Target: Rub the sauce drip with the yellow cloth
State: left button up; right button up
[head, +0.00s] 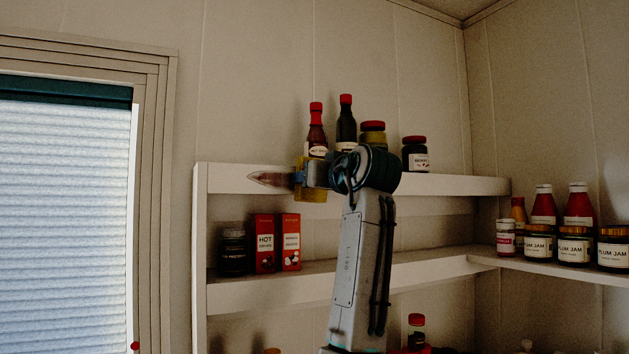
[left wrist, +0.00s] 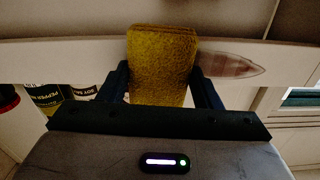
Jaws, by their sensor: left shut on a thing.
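The sauce drip (head: 268,179) is a reddish-brown pointed smear on the front edge of the white upper shelf (head: 450,185). It also shows in the left wrist view (left wrist: 232,65), just right of the cloth, with its near end hidden. The yellow cloth (head: 311,193) is a folded pad, seen large in the left wrist view (left wrist: 162,62). My left gripper (head: 308,175) is shut on the cloth and holds it in front of the shelf edge, at the drip's right end in the head view. Whether the cloth touches the edge is unclear. My right gripper is out of view.
Sauce bottles (head: 317,130) and jars (head: 415,153) stand on the upper shelf just above the cloth. Red boxes (head: 264,243) and a dark jar stand on the shelf below. A window (head: 65,210) is at the left.

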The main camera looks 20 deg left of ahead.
aim_at(260, 179)
pick_arm(q)
jog(key=s+a+b, duration=0.2)
jog(key=s+a, duration=0.1)
jog(key=shift+s+a, duration=0.15)
jog(key=shift+s, duration=0.25)
jog(key=shift+s+a+b, duration=0.5)
jog(key=shift+s+a, duration=0.2)
jog(key=shift+s, duration=0.15)
jog(key=shift+s+a+f+b, duration=0.1)
jog(key=shift+s+a+b, duration=0.55)
jog(key=shift+s, duration=0.15)
jog(key=shift+s+a, duration=0.5)
jog(key=shift+s, duration=0.05)
jog(key=shift+s+a+b, duration=0.4)
jog(key=shift+s+b, duration=0.15)
jog(key=shift+b, duration=0.05)
jog(key=shift+s+a, duration=0.5)
jog(key=shift+s, duration=0.05)
jog(key=shift+s+a, duration=0.15)
jog(key=shift+s, duration=0.05)
